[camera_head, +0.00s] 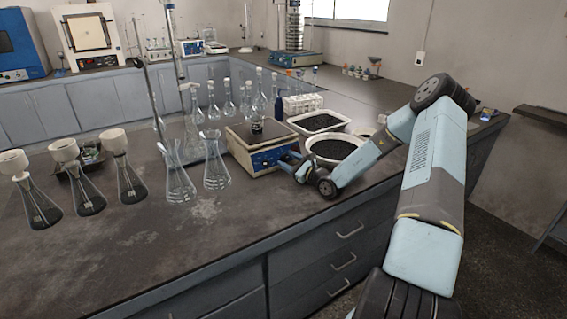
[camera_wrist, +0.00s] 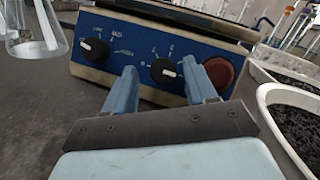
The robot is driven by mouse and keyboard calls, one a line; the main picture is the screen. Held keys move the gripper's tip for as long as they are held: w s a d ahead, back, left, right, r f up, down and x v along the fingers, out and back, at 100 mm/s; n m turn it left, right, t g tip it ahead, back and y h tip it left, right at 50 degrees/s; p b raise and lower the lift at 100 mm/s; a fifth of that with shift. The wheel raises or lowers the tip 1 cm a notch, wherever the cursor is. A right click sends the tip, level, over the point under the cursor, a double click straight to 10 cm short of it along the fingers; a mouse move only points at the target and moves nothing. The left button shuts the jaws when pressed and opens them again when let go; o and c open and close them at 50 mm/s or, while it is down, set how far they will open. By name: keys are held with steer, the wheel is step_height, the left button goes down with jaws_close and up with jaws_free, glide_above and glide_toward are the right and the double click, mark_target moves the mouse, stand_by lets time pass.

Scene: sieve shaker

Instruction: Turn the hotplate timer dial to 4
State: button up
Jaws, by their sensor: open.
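The hotplate (camera_head: 240,147) stands on the dark bench, a beige box with a blue front panel (camera_wrist: 120,55). In the wrist view the panel carries a left black dial (camera_wrist: 94,50), a right black dial (camera_wrist: 163,71) and a round dark red button (camera_wrist: 219,71). The right dial has small figures around it, too blurred to read surely; its white mark points to the right. The left dial's white mark points left. My gripper (camera_wrist: 162,72) is open, its blue fingers on either side of the right dial. I cannot tell whether they touch it.
A tray of dark grains (camera_head: 320,122) and a round pan of grains (camera_head: 335,149) stand just right of the hotplate. Erlenmeyer flasks (camera_head: 215,168) stand close on its left. A small dark-filled vessel (camera_head: 257,126) sits on its top. The bench front is clear.

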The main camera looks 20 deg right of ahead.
steer(key=shift+r, duration=0.4)
steer(key=s+r, duration=1.2)
steer(key=s, duration=0.2)
steer(key=shift+a, duration=0.25)
